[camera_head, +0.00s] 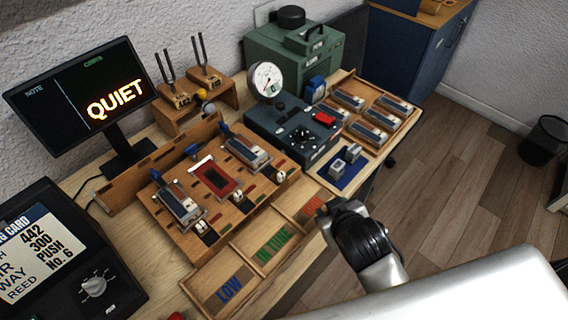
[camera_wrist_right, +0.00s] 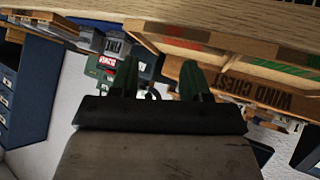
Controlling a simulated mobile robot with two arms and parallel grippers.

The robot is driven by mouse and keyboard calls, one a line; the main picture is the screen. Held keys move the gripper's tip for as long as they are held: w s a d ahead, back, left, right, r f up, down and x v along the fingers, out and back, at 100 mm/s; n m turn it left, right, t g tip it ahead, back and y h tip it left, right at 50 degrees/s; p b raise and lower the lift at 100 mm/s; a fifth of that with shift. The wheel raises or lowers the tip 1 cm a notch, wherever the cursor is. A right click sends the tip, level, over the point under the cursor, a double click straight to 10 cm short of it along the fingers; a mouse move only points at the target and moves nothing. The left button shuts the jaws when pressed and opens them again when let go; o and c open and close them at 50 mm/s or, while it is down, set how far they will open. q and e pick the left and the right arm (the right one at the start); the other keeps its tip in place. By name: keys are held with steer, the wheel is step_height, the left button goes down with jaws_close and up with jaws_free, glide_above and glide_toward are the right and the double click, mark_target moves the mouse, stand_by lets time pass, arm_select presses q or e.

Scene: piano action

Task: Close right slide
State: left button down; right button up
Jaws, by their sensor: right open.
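The wooden wind chest (camera_head: 166,227) stands on the bench left of centre, with small slides along its front edge. The right slide (camera_head: 280,177), with a pale round knob, is at the chest's right front corner; whether it is open or closed is too small to tell. In the right wrist view the chest (camera_wrist_right: 195,72) appears upside down with its label, and the slide cannot be made out. My right gripper (camera_wrist_right: 158,84) is open and empty, its two dark green fingers apart. In the head view its wrist is to the right of the chest, and its fingers cannot be made out. My left gripper is not in view.
Trays labelled LOW (camera_head: 222,284) and IN TUNE (camera_head: 270,244) lie in front of the chest. A blue pad (camera_head: 343,178), a dark control box with a gauge (camera_head: 267,78) and a tray of reeds (camera_head: 410,117) stand to the right. A monitor (camera_head: 80,90) stands behind.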

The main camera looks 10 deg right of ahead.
steer(key=w+a+r+n+t+y, duration=0.3)
steer(key=w+a+r+t, duration=0.15)
steer(key=r, duration=0.35)
steer(key=w+a+r+n+t+y, duration=0.2)
steer(key=w+a+r+n+t, duration=0.15)
steer(key=w+r+t, duration=0.35)
steer(key=s+a+r+n+g+y, duration=0.3)
steer(key=a+r+n+g+y, duration=0.2)
steer(key=a+n+g+y, duration=0.5)
steer(key=s+a+r+n+g+y, duration=0.3)
steer(key=a+r+n+g+y, duration=0.3)
steer(key=n, duration=0.7)
steer(key=n+g+h, duration=0.5)
steer(key=n+h, duration=0.5)
steer(key=h, duration=1)
glide_toward(281, 173)
step_height(281, 173, down, 9)
steer(key=shift+a+f+p, duration=0.15)
steer(key=shift+f+p, duration=0.1)
steer(key=shift+p, duration=0.7)
